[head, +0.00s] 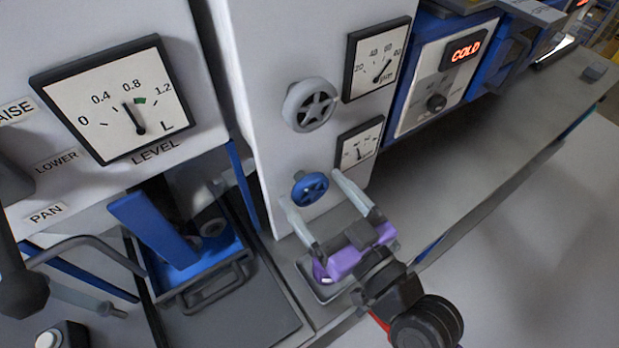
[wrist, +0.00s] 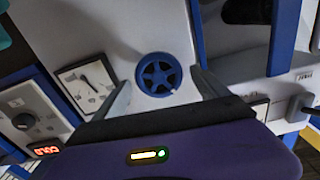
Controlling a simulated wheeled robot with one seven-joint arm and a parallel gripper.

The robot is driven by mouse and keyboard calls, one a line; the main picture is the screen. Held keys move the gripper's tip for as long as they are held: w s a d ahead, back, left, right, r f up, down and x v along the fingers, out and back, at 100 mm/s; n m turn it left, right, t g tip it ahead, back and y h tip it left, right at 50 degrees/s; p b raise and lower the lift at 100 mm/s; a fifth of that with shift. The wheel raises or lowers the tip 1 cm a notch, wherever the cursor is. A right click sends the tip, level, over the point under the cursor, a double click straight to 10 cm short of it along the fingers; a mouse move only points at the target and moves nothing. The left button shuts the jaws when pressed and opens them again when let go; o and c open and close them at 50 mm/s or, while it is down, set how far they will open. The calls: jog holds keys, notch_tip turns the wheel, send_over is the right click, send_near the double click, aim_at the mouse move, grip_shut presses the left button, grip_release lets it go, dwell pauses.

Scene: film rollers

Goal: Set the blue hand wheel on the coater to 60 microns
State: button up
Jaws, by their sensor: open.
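The blue hand wheel (head: 310,188) is on the white coater panel, below a larger grey wheel. It also shows in the wrist view (wrist: 158,74), between my two fingers. My purple gripper (head: 311,187) is open, with one pale finger on each side of the blue wheel. I cannot tell whether the fingertips touch it. The small gauge (head: 372,136) right of the blue wheel has a nearly upright needle; its numbers are too small to read. It also shows in the wrist view (wrist: 72,76).
The grey wheel (head: 297,119) sits beside a larger gauge (head: 373,47) marked 20 to 80. A LEVEL gauge (head: 105,90) is at left, above a blue pan (head: 208,268) with a handle. A box reading COLD (head: 428,82) is at right. A grey bench (head: 478,143) runs right, mostly clear.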

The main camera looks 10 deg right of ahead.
jog(key=shift+x, duration=1.25)
jog(key=c, duration=1.4)
jog(key=shift+o, duration=0.2)
jog(key=shift+p, duration=0.3)
jog(key=m+p, duration=0.1)
jog(key=m, duration=0.5)
jog(key=shift+d+m, duration=0.2)
jog(key=shift+m, duration=0.1)
jog(key=m, duration=0.2)
jog(key=m+p, duration=0.1)
jog(key=m, duration=0.2)
jog(key=shift+w+d+f, duration=0.1)
jog(key=shift+f, duration=0.1)
